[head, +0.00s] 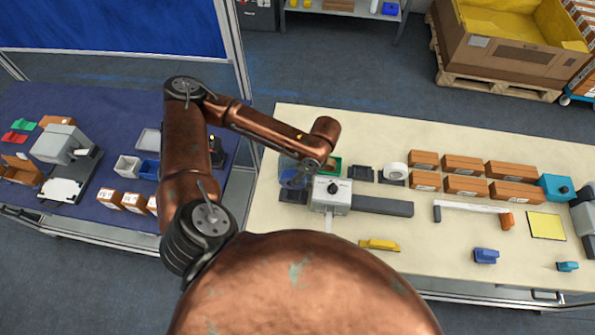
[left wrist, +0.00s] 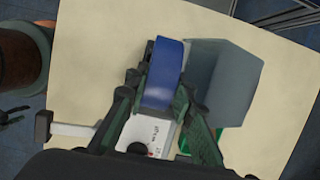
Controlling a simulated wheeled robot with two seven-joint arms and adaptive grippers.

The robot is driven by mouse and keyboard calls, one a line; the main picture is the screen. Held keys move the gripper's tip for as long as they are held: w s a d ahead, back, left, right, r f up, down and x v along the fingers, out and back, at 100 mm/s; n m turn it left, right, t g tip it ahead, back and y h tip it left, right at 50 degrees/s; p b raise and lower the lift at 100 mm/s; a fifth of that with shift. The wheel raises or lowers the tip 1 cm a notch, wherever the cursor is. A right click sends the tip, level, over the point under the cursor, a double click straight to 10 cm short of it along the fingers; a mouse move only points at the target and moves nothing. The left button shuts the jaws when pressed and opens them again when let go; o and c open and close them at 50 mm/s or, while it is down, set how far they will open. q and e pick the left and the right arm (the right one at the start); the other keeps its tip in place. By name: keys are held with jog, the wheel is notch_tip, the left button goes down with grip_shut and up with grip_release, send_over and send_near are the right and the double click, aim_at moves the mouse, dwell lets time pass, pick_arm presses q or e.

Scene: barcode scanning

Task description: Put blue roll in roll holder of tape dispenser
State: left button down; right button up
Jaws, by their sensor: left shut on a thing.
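The blue roll (left wrist: 165,72) is between the fingers of my left gripper (left wrist: 160,100), which is shut on it, in the left wrist view. In the head view my left gripper (head: 296,178) is over the left end of the cream table, beside a grey box-shaped device with a black knob (head: 331,195). A dark low stand (head: 293,196) lies just below the gripper in that view. Another dark stand (head: 360,173) sits farther right. I cannot tell which is the tape dispenser's roll holder.
A see-through bluish box (left wrist: 226,80) stands close beside the roll. A green tray (head: 331,164) is near the gripper. A white roll (head: 395,171) and several brown cartons (head: 466,165) stand right. A yellow tool (head: 379,245) lies near the front edge.

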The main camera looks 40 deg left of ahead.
pick_arm(q)
jog(key=shift+f, duration=3.8)
jog(key=c, duration=1.6)
grip_release()
jog(key=v, duration=1.2)
